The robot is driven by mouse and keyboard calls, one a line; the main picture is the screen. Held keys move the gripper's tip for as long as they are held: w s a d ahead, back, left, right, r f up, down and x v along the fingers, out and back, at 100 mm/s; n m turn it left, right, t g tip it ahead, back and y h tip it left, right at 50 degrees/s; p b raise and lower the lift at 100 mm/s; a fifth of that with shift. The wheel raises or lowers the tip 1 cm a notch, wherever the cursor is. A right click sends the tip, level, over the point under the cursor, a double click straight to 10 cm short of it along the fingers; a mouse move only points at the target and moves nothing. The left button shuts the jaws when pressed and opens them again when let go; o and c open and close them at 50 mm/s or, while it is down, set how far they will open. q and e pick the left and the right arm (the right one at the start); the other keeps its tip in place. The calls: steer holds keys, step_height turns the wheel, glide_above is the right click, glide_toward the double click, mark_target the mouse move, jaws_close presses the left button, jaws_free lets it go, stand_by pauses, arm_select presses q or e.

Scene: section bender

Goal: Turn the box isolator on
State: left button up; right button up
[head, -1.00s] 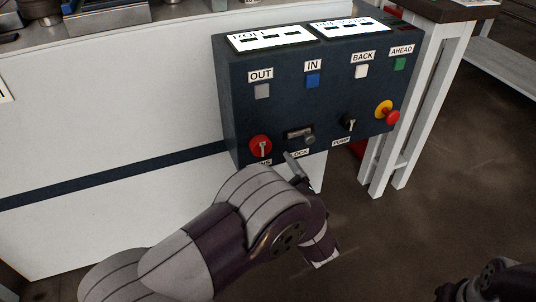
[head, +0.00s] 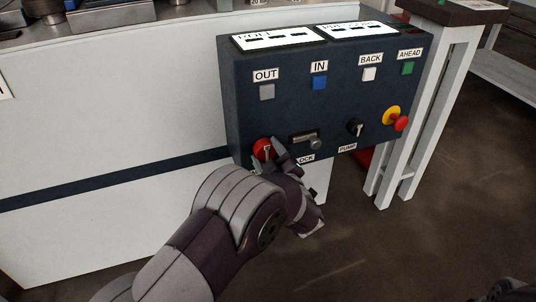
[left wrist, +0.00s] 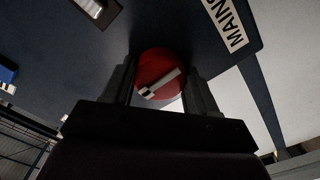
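The box isolator is a red round knob (head: 263,149) with a pale handle bar, low on the left of the dark control box (head: 330,90). In the left wrist view, the red knob (left wrist: 160,72) lies between my fingers, its pale bar slanting, with a MAIN label beside it. My left gripper (left wrist: 162,88) is open, with one dark finger on each side of the knob. Whether the fingers touch it I cannot tell. In the head view, my left gripper (head: 268,157) is at the knob and partly covers it and the label below.
Right of the knob are a lock switch (head: 306,138), a black pump switch (head: 355,127) and a red-and-yellow stop button (head: 396,118). Push buttons line the row above. A white-legged table (head: 425,110) stands right of the box. A sliver of my right arm shows at bottom right.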

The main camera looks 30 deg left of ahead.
arm_select(q)
steer(key=shift+r+m+p, duration=0.15)
steer(key=shift+m+p, duration=0.15)
steer(key=shift+p, duration=0.35)
steer(key=m+p, duration=1)
steer(key=p, duration=0.2)
steer(key=shift+s+r+p, duration=0.1)
steer(key=shift+p, duration=0.2)
steer(key=m+p, duration=0.3)
steer(key=shift+m, duration=0.3)
steer(key=shift+a+f+m+p, duration=0.1)
steer(key=shift+f+m+p, duration=0.1)
steer(key=shift+m+p, duration=1.2)
steer(key=shift+m, duration=0.6)
steer(key=o, duration=1.1)
steer(key=shift+c, duration=0.2)
